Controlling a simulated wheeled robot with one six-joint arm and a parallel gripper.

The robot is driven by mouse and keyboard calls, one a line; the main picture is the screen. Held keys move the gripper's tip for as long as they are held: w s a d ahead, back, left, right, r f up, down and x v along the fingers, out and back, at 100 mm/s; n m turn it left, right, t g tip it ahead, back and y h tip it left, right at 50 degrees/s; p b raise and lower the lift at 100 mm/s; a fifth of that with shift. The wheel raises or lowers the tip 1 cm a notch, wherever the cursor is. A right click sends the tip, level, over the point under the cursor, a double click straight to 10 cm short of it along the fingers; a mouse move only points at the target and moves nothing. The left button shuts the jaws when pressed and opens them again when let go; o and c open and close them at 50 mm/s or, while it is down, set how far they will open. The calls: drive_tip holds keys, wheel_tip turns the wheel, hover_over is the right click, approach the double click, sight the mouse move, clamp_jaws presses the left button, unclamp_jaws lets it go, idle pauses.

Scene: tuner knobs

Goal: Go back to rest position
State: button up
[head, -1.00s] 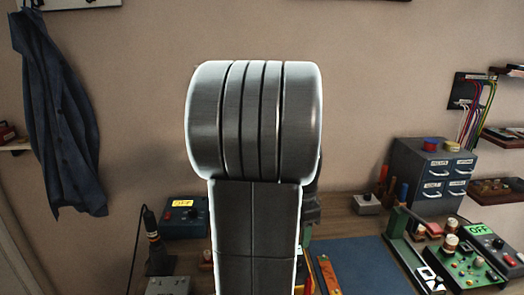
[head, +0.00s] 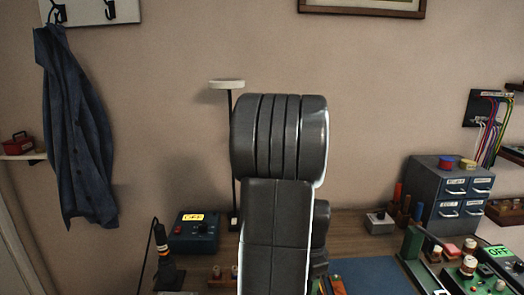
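My own arm rises through the middle of the head view, a dark grey link topped by a thick ribbed joint. My gripper does not show; it is out of frame or hidden behind the arm. The green tuner board (head: 471,277) with its pale knobs lies at the bottom right, partly cut off by the frame edge.
The wooden bench (head: 348,222) runs behind my arm. A blue box with a yellow OFF display (head: 194,232) and a soldering iron stand (head: 166,262) are left; a drawer cabinet (head: 450,205) is right. A lamp (head: 227,85) stands behind my arm.

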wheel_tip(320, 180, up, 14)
drive_tip(key=p, duration=0.1)
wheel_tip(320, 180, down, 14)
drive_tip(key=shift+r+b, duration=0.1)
drive_tip(key=shift+b, duration=0.4)
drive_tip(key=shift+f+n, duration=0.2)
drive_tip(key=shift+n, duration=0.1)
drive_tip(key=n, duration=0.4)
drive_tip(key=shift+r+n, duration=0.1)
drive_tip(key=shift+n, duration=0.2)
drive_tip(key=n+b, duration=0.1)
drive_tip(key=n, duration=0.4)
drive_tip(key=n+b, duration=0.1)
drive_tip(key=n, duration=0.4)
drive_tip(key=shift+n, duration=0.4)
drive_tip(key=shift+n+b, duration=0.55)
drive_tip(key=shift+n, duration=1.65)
